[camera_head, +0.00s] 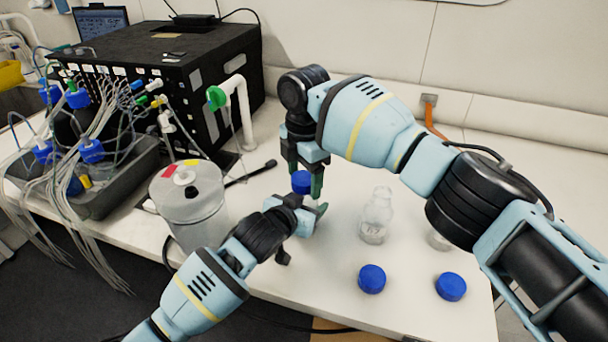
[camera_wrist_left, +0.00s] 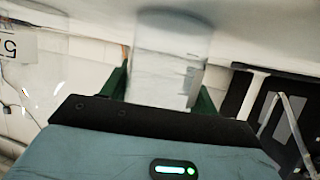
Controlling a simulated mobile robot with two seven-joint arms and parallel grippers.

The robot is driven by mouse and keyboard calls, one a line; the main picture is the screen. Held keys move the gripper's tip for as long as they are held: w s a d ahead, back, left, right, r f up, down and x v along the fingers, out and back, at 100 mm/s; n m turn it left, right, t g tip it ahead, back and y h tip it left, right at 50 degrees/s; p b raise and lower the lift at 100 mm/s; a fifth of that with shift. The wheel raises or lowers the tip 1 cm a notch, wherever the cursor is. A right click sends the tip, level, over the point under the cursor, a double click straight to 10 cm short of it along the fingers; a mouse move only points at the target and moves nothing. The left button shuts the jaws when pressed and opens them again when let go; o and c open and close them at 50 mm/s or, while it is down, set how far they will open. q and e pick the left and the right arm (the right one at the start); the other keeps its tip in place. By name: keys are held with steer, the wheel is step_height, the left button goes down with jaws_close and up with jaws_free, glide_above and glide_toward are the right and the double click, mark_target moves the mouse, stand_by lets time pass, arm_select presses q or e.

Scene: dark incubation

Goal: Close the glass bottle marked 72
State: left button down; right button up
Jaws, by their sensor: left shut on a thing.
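My left gripper (camera_head: 308,217) is shut on a clear glass bottle. In the left wrist view the bottle (camera_wrist_left: 168,70) stands between the green fingers of the left gripper (camera_wrist_left: 160,90); its marking cannot be read. In the head view the grippers mostly hide this bottle. My right gripper (camera_head: 305,178) comes down from above with a blue cap (camera_head: 302,182) between its fingers, directly above the left gripper. Whether the cap touches the bottle's neck cannot be told.
An open glass bottle (camera_head: 376,217) stands right of the grippers; another (camera_head: 438,240) is partly behind my right arm. Two blue caps (camera_head: 371,279) (camera_head: 450,287) lie near the table's front edge. A lidded clear vessel (camera_head: 188,205), tubing and a black box (camera_head: 165,75) crowd the left.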

steer(key=shift+r, duration=2.25)
steer(key=shift+o, duration=0.4)
steer(key=o, duration=0.5)
step_height(320, 180, up, 12)
